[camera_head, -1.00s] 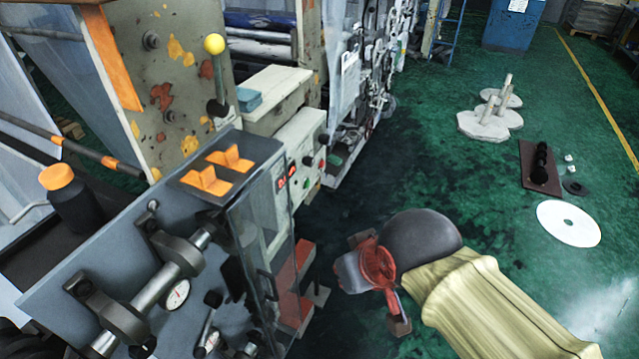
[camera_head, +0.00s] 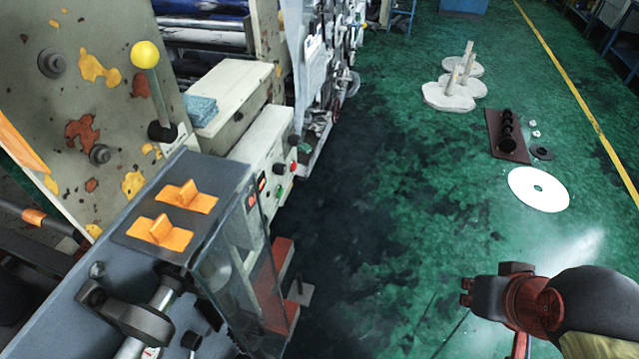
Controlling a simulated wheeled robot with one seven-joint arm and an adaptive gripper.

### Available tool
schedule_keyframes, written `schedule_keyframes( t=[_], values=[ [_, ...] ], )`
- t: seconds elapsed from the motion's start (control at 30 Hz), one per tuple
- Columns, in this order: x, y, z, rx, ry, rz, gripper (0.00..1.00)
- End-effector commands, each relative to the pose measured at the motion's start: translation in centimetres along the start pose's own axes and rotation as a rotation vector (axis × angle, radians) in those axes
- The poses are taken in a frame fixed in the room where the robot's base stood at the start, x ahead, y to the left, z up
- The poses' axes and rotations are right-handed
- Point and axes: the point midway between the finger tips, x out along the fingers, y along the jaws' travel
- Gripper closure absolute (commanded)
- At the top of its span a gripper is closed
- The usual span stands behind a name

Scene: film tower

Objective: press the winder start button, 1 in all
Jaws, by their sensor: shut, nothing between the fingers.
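The cream control box (camera_head: 262,150) on the machine's side has a face turned right. That face carries a green button (camera_head: 279,191), a red button (camera_head: 293,167) and dark knobs (camera_head: 294,141). Labels are too small to read, so I cannot tell for sure which one is the winder start button; green is the likely one. Whether any is pressed in cannot be told. My gripper (camera_head: 467,292) is at the lower right, over the floor, with its fingers pointing left. It appears shut and empty, well apart from the buttons and nearer the camera.
A clear guard (camera_head: 240,265) and grey housing with orange switches (camera_head: 185,195) stand in front of the box. A yellow-knobbed lever (camera_head: 145,55) rises at left. A white disc (camera_head: 538,189) and dark board (camera_head: 507,135) lie on the floor at right. Floor between is open.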

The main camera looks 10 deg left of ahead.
Motion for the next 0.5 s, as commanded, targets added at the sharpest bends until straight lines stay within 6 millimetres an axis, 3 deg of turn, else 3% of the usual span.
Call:
schedule_keyframes(
  t=[0.37,0.5],
  values=[
    [0.1,0.0,-0.3,-0.005,0.003,0.001,1.0],
    [1.5,-0.1,-3.1,-0.052,0.042,0.011,1.0]
  ],
)
